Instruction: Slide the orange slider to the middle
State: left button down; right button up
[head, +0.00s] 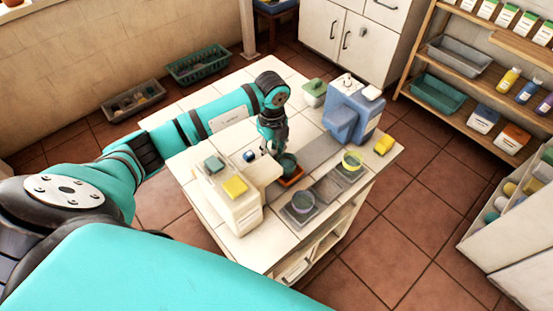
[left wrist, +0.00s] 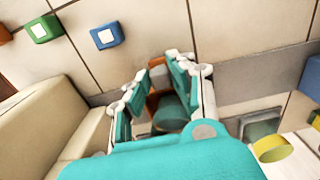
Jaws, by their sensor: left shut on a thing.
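The orange slider (head: 291,181) is a small tray at the cream-dispenser end of a grey track (head: 322,149) on the tiled table. A dark teal cup (head: 287,163) stands on it. My left gripper (head: 277,153) reaches down at the slider's far-left side. In the left wrist view, the fingers are closed around an upright orange part of the slider (left wrist: 152,103), with the teal cup (left wrist: 172,113) just beyond or beside it. The fingers hide part of the slider. My right gripper is not in view.
A cream dispenser (head: 228,200) stands close left of the slider, and a blue dispenser (head: 355,108) at the track's far right end. The track between the dispensers looks clear.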

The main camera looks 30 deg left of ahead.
pick_arm(q)
jog(key=shift+w+d+f+b, duration=0.1)
jog(key=shift+w+d+b, duration=0.2)
jog(key=shift+w, duration=0.35)
jog(key=shift+w+d+f+b, duration=0.1)
jog(key=shift+w+d+b, duration=0.1)
jog(key=shift+w+b, duration=0.3)
jog(key=shift+w+d+r+b, duration=0.1)
jog(key=shift+w+d+b, duration=0.1)
jog(key=shift+w, duration=0.35)
jog(key=shift+w+d+r+b, duration=0.1)
jog(key=shift+w+b, duration=0.1)
jog(key=shift+w, duration=0.5)
jog(key=c, duration=1.2)
grip_release()
jog(key=shift+o, duration=0.2)
jog(key=shift+r, duration=0.35)
notch_tip(320, 180, up, 11)
jog(key=shift+r, duration=0.2)
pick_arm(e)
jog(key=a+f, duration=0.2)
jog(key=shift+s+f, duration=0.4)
